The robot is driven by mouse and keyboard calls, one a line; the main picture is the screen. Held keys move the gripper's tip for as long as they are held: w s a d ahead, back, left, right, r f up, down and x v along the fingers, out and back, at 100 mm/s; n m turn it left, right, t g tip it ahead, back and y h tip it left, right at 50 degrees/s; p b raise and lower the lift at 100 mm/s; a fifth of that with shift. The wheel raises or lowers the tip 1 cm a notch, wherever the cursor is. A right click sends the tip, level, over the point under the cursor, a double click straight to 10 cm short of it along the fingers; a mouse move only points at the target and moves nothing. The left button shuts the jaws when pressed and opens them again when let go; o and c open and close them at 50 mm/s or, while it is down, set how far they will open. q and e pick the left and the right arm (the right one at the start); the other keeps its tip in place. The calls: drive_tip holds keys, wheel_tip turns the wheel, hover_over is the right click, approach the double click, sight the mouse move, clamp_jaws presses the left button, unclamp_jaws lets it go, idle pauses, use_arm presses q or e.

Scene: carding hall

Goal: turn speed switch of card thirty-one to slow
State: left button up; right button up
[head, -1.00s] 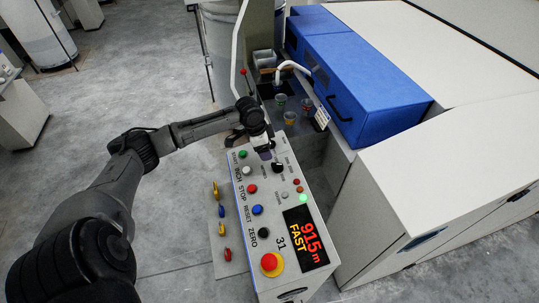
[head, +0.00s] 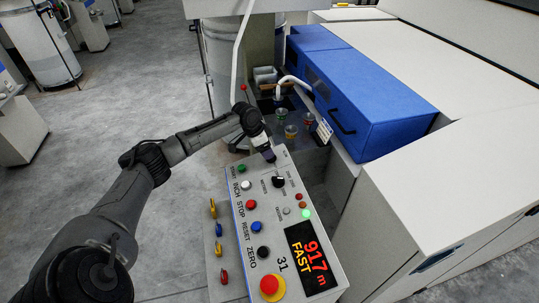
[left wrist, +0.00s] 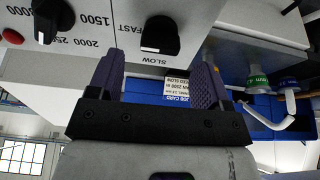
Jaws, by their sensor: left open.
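Card thirty-one's control panel (head: 268,236) stands in the middle of the head view, with a lit display (head: 311,262) reading 917 m FAST. In the left wrist view the speed switch (left wrist: 160,36), a black knob with a white mark on its lower edge, sits between the words FAST and SLOW. I cannot tell its setting from the knob alone. My left gripper (head: 270,158) is open over the panel's far end and hides the switch in the head view. In the left wrist view its purple fingers (left wrist: 160,68) straddle the space just below the switch, apart from it.
A numbered black dial (left wrist: 48,18) is left of the switch. Several push buttons line the panel, with a red emergency stop (head: 270,285) at the near end. A blue cover (head: 365,100) and the machine's white casing (head: 450,190) bound the right side.

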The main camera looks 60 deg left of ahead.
use_arm(q)
drive_tip(key=shift+x, duration=2.05)
drive_tip(key=shift+r, duration=0.1)
drive_tip(key=c, duration=0.9)
